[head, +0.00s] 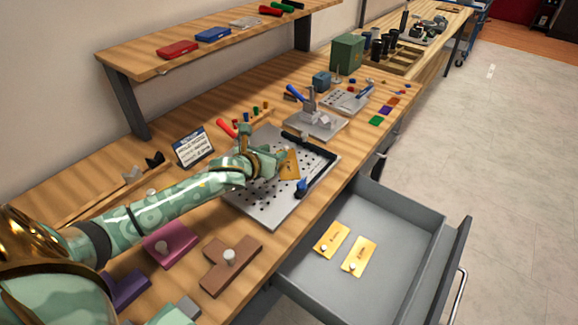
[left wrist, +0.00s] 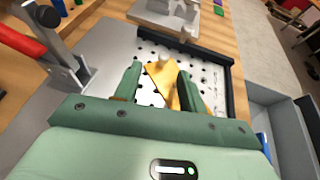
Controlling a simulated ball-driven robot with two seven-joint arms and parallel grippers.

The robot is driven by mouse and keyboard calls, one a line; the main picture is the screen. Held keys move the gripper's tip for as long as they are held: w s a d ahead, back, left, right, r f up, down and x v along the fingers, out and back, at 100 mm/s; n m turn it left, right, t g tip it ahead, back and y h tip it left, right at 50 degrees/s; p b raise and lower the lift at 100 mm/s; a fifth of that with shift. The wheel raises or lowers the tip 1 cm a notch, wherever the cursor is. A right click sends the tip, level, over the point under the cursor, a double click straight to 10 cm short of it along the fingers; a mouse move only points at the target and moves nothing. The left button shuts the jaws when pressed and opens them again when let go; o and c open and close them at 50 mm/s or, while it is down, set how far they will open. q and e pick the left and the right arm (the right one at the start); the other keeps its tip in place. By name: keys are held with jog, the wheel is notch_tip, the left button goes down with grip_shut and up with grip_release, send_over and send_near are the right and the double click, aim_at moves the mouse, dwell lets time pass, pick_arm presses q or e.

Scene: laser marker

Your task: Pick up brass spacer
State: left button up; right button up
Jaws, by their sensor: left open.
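A flat brass-coloured piece (head: 290,165) lies on the perforated metal plate (head: 265,208), partly hidden by my left gripper (head: 268,161). Two more brass-coloured plates with pale knobs, a left one (head: 331,239) and a right one (head: 359,257), lie in the open drawer. My right gripper is not in view.
A black angled fence (head: 322,172) and a blue clamp (head: 302,187) edge the perforated plate. A red-handled toggle clamp (left wrist: 40,45) stands close left in the wrist view. A sign (head: 194,149), purple block (head: 170,244) and brown block (head: 231,265) are nearby. The drawer (head: 405,220) stands open.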

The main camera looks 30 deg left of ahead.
aim_at(284, 148)
pick_arm(q)
jog(key=x, duration=0.1)
jog(key=b+x, duration=0.1)
jog(key=x, duration=0.1)
jog(key=b+x, duration=0.1)
jog(key=x, duration=0.1)
jog(key=shift+w+d+f, duration=0.2)
jog(key=shift+d, duration=0.1)
jog(key=shift+w, duration=0.2)
jog(key=shift+s+r, duration=0.1)
grip_shut()
